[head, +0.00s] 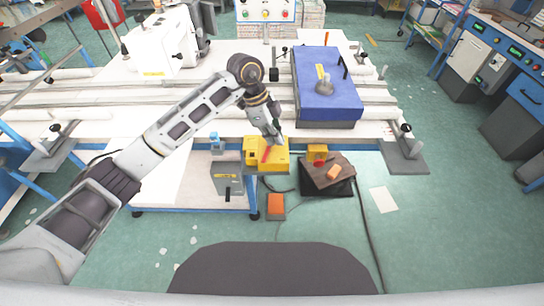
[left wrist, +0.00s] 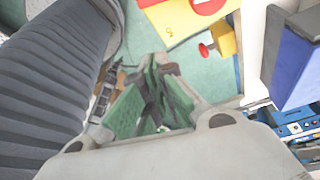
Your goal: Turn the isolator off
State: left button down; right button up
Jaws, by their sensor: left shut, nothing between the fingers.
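The isolator is a yellow box (head: 252,160) with a red handle (head: 267,154) on the front edge of the white table. In the head view the handle looks tilted from upright. My left gripper (head: 277,139) is at the box's upper right, close to the handle; I cannot tell whether it touches. In the left wrist view, the yellow box (left wrist: 172,24) and part of its red handle (left wrist: 205,5) show at the top, beyond the fingers. The left gripper (left wrist: 162,66) is shut and empty there. My right gripper is in neither view.
A small yellow box (head: 312,157) with a red button is right of the isolator. A grey box (head: 227,180) with a black lever hangs to the left. A blue-covered block (head: 330,95) stands on the table behind. An orange pedal (head: 276,202) lies on the floor below.

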aim_at(272, 163)
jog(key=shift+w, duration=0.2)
pick_arm(q)
jog(key=p+x, duration=0.1)
jog(key=x, duration=0.8)
jog(key=shift+d+f, duration=0.15)
jog(key=shift+f, duration=0.2)
jog(key=shift+w+a+f, duration=0.1)
jog(key=shift+a, duration=0.15)
jog(key=shift+w+a+p, duration=0.25)
jog(key=shift+a+p, duration=0.05)
jog(key=shift+a, duration=0.95)
jog(key=shift+w+a, duration=0.1)
jog(key=shift+a, duration=0.3)
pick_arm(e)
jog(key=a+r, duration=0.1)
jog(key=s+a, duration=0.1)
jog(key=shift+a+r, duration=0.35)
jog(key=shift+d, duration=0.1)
